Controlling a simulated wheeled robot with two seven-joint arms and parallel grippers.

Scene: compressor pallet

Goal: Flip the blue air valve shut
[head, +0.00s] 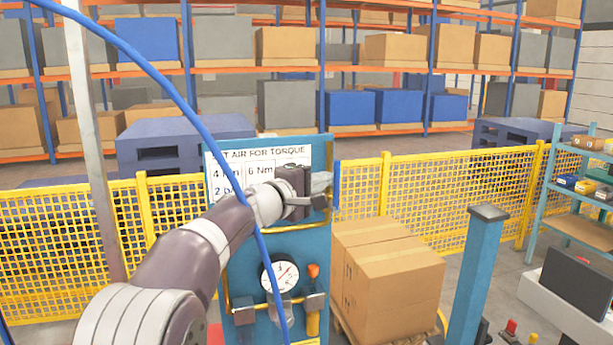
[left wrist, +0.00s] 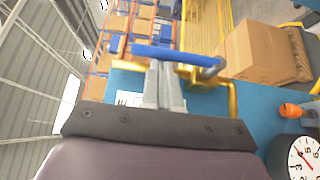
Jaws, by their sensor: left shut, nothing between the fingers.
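The blue valve handle (head: 337,184) stands upright at the right edge of the blue panel (head: 240,262), just right of my left gripper (head: 326,183). In the left wrist view the blue handle (left wrist: 172,53) runs across, just beyond the tips of my left gripper (left wrist: 162,68). Its fingers are shut with nothing between them, pointing at the handle; I cannot tell whether they touch it. A yellow pipe (left wrist: 233,95) bends near the handle's right end. The gripper and wrist hide part of the panel and the valve body. My right gripper is not in view.
A round gauge (head: 280,276) and an orange-topped fitting (head: 313,272) sit low on the panel. A blue hose (head: 185,105) crosses in front of it. Cardboard boxes (head: 392,282) stand right of the panel. A yellow fence (head: 440,195) runs behind.

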